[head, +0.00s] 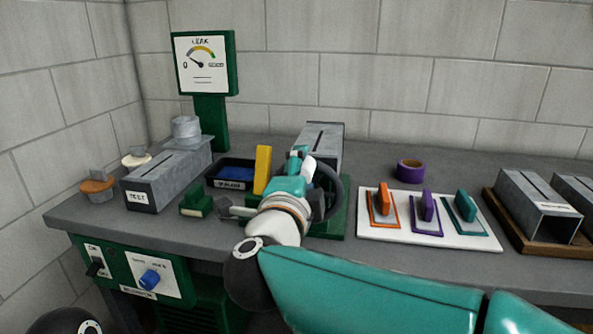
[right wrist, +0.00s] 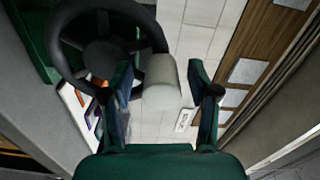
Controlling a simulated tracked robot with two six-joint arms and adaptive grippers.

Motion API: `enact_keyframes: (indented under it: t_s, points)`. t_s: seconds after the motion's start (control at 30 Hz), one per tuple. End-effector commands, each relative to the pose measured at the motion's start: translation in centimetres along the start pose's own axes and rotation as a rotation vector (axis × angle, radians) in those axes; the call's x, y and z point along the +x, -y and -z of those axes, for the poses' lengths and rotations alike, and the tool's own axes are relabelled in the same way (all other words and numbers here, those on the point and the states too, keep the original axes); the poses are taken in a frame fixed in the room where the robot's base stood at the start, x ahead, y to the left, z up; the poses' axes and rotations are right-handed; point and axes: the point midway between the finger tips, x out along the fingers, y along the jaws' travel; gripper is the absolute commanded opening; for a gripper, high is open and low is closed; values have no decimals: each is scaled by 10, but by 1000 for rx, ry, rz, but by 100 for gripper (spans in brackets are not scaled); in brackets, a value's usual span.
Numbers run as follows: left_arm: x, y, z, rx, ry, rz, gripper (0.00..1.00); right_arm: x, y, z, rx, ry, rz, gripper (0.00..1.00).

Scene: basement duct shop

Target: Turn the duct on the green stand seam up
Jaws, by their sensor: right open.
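The grey sheet-metal duct (head: 327,133) sits on the green stand (head: 336,222) behind my right arm. A thin dark line runs along its upper face; the arm hides its lower front part. A black handwheel (head: 339,192) is at the front of the stand, partly covered by my right gripper (head: 303,163). In the right wrist view the handwheel (right wrist: 68,60) is at upper left. There my right gripper's fingers are apart, with a pale grey cylindrical knob (right wrist: 162,82) between them. I cannot tell whether either finger touches it. My left gripper is not in view.
Left of the stand are a yellow block (head: 263,170), a dark tray (head: 214,177) and a duct marked TEST (head: 145,189). To the right lie a white board (head: 375,230) with coloured handled pieces, purple tape (head: 410,171) and ducts on a wooden base (head: 521,233).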

Motion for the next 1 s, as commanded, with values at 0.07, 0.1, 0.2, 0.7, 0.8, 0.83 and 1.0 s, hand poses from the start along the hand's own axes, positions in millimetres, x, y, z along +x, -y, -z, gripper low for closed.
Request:
enact_keyframes:
  t_s: [0.07,0.1,0.2,0.7,0.8,0.83,1.0]
  points:
    - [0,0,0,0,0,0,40,-9,1,0,0,2,2,60]
    - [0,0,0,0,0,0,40,-15,1,-1,1,3,2,60]
    - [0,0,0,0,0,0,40,-31,1,-1,1,3,2,60]
    - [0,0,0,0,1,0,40,-67,-1,0,1,-2,0,60]
    - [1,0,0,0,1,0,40,-67,-1,0,1,-2,0,60]
    - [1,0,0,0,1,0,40,-67,-1,0,1,-2,0,60]
    - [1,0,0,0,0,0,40,-67,-1,0,1,-2,0,60]
